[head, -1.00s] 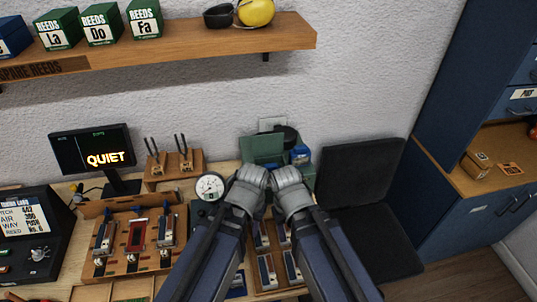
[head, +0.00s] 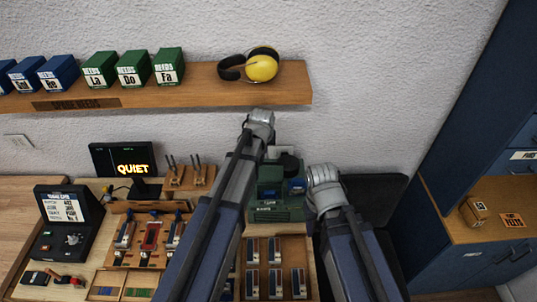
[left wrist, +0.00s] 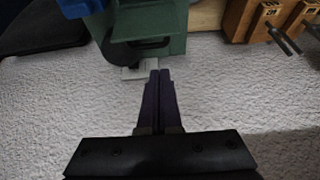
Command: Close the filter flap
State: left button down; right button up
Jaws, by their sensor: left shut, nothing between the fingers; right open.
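The green machine (head: 282,213) stands at the back of the bench against the wall. A paler green plate, which looks like the filter flap (head: 270,173), shows at its top left beside a blue part (head: 297,187); my left arm partly covers that side. The left wrist view shows the green body and the plate's ledge (left wrist: 148,27); I cannot tell exactly how far open it is. My left gripper (head: 262,117) is shut and empty, raised above and behind the machine near the wall. Its closed fingers (left wrist: 160,76) point at the machine, apart from it. My right gripper (head: 321,174) is open, right of the machine.
The wooden shelf (head: 215,92) with reed boxes and yellow earmuffs (head: 262,65) hangs just above my left gripper. A screen reading QUIET (head: 124,160) and a tool block (head: 188,176) stand left. A black chair (head: 378,190) lies right, behind my right arm.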

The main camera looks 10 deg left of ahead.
aim_at(269, 171)
pick_arm(q)
jog(key=shift+f, duration=0.25)
jog(key=b+x, duration=0.9)
jog(key=shift+f, duration=0.3)
jog(key=shift+w, duration=0.1)
